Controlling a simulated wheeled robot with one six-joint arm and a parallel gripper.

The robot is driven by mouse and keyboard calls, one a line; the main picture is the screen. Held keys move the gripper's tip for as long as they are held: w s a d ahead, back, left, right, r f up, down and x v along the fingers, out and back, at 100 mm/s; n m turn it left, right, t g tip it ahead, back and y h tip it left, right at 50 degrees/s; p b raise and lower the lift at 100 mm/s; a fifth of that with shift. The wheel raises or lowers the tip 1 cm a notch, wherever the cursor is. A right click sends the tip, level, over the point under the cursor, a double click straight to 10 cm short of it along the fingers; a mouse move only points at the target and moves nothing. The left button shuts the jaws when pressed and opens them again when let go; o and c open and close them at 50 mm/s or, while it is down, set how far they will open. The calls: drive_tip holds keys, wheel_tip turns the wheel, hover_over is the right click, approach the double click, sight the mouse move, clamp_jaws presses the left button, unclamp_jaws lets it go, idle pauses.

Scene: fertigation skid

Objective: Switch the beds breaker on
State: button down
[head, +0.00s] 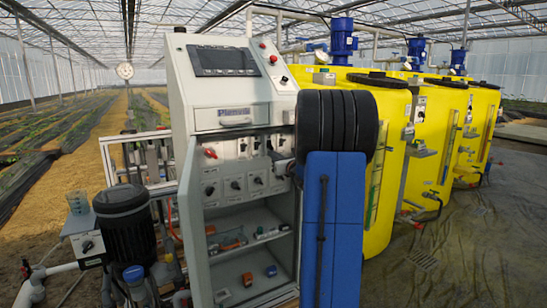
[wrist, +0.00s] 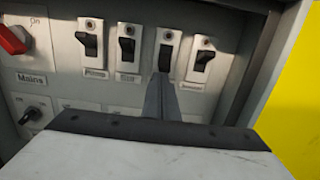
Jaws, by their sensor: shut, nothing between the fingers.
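A row of black toggle breakers on pale plates runs across the grey panel in the wrist view: the first (wrist: 88,45), second (wrist: 127,50), third (wrist: 166,55) and fourth (wrist: 203,60). The labels beneath are blurred, and I cannot read for sure which is beds. The label under the third is hidden by my fingers. My gripper (wrist: 161,80) is shut and empty. Its tips are at the lower end of the third toggle; I cannot tell if they touch it. In the head view my arm hides the fingers and part of the breaker row.
A red mains knob (wrist: 14,39) sits left of the row, with a black knob (wrist: 31,114) below it. The open cabinet (head: 197,229) has a screen (head: 224,61) on top and a door on its left. Yellow tanks (head: 400,190) stand close on the right.

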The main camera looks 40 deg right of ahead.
drive_tip(key=shift+s+r+g, duration=0.15)
drive_tip(key=shift+r+g, duration=0.05)
drive_tip(key=shift+g, duration=0.7)
